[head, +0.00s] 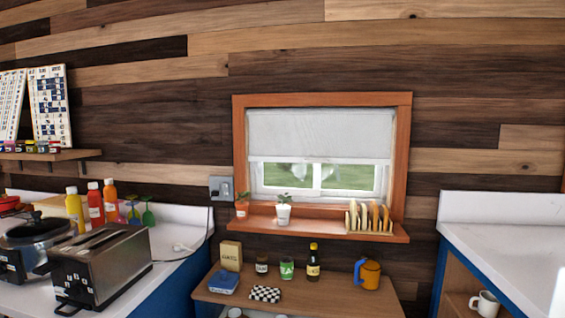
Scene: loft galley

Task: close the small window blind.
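The small window blind (318,133) is a pale roller blind inside an orange-brown wooden window frame (238,150). It hangs down over roughly the upper half of the window. Its bottom edge is level, and the lower panes (343,177) below it are uncovered, with green outdoors showing through. No cord or pull is clear enough to make out. Neither of my grippers is in the head view.
The sill (325,227) holds two small potted plants (284,212) and a rack (370,219). A toaster (100,268) stands left; a white counter (510,245) is right.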

